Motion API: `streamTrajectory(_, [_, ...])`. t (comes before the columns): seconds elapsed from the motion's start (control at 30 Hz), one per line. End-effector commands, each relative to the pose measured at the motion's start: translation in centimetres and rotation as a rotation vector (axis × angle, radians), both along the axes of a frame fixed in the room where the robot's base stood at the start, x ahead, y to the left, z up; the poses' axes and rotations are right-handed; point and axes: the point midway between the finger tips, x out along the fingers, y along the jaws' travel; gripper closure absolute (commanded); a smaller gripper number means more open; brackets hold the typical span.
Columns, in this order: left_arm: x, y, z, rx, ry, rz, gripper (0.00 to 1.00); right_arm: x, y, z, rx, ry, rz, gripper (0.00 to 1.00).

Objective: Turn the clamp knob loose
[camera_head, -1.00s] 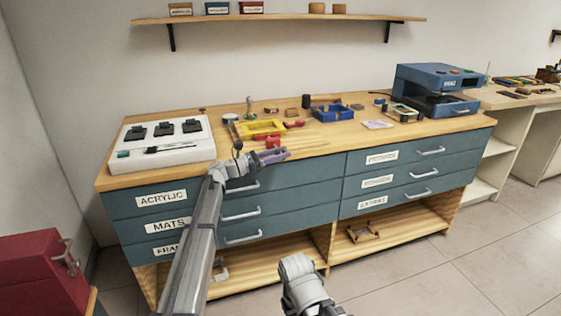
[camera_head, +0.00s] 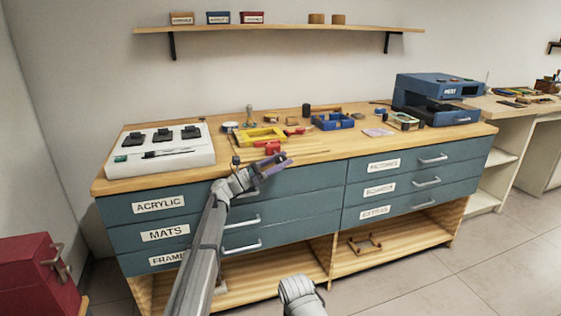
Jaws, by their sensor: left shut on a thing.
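A red clamp (camera_head: 272,147) sits at the front edge of the workbench, beside a yellow frame (camera_head: 262,136). My left gripper (camera_head: 272,162) is at the bench's front edge, just in front of and below the red clamp. Its purple-grey fingers are shut on the clamp knob, which they mostly hide. Part of my right arm shows at the bottom middle, clear of the bench; its fingers do not show.
A white panel (camera_head: 203,160) with black devices stands on the left of the bench (camera_head: 345,141). A blue tray (camera_head: 334,122) and small items lie behind. A blue machine (camera_head: 437,85) stands right. Drawer handles stick out below the gripper.

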Motion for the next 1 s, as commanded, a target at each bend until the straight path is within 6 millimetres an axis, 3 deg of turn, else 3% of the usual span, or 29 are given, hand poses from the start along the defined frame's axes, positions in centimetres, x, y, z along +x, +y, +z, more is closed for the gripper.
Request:
streamTrajectory(0.67, [0.3, 0.3, 0.0, -0.003, 0.000, 0.003, 0.40, 0.0, 0.0, 0.0, 0.000, 0.000, 0.000, 1.00])
streamTrajectory(1.0, [-0.8, 3.5, -1.6, -0.003, 0.000, 0.005, 0.40, 0.0, 0.0, -1.6, -0.002, -0.001, 0.001, 1.00])
